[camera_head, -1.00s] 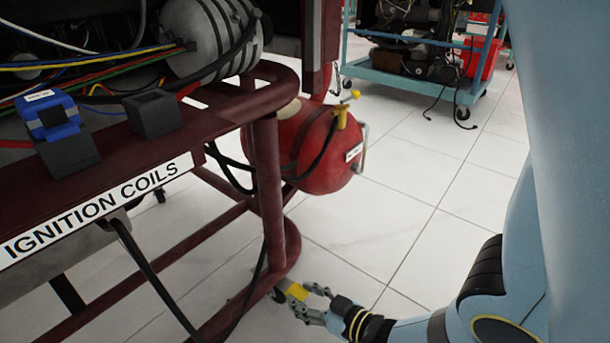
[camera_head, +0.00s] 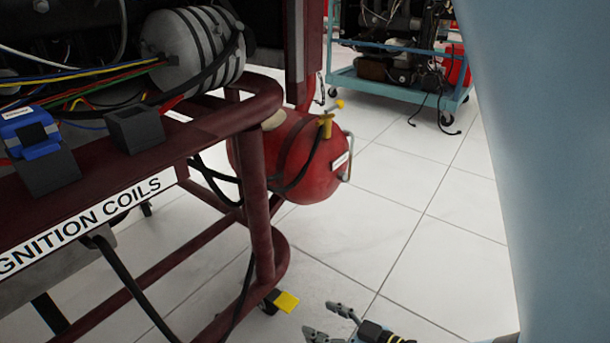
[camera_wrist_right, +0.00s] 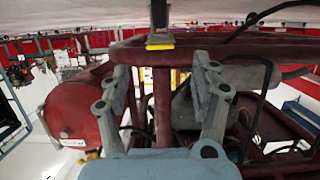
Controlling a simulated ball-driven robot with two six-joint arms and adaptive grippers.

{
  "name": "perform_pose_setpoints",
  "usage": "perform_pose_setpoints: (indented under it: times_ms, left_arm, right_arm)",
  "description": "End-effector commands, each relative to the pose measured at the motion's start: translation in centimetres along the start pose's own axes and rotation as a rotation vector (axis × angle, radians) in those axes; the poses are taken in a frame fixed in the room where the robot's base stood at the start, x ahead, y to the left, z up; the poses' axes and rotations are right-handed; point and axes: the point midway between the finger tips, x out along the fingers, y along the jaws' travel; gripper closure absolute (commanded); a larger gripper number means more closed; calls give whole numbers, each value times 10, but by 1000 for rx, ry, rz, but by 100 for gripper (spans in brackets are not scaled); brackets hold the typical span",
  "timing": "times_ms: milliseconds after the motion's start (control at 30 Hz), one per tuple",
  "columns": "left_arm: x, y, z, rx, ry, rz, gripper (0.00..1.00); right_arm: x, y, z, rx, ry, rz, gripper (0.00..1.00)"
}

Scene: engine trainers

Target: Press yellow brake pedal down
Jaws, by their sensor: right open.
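The yellow brake pedal (camera_head: 287,301) sits low at the caster end of the dark red engine stand (camera_head: 262,225). In the right wrist view the yellow pedal (camera_wrist_right: 160,42) shows ahead of the fingers, between their lines, near the picture's top. My right gripper (camera_head: 326,320) is at the bottom of the head view, to the right of the pedal and apart from it. Its fingers are spread and empty, as the right wrist view of the gripper (camera_wrist_right: 163,85) also shows. I cannot tell how far down the pedal is. My left gripper is not in view.
A red tank (camera_head: 310,165) hangs on the stand above the pedal. A blue wheeled cart (camera_head: 400,88) stands at the back. White floor (camera_head: 400,225) is clear right of the stand. Black cables hang along the stand's frame.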

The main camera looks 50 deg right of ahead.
Motion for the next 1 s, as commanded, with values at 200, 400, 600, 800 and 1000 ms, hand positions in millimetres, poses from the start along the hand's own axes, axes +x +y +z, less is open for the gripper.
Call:
perform_pose_setpoints:
  times_ms: [200,400,600,800,1000]
  left_arm:
    - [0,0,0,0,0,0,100]
    - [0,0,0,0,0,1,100]
    - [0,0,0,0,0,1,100]
    - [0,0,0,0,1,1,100]
    - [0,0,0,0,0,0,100]
  right_arm:
    - [-34,0,0,-1,0,0,37]
    - [-40,0,0,-1,1,0,37]
    - [-40,0,0,-1,1,1,37]
    - [-40,0,0,-1,1,1,37]
    - [-40,0,0,0,0,1,37]
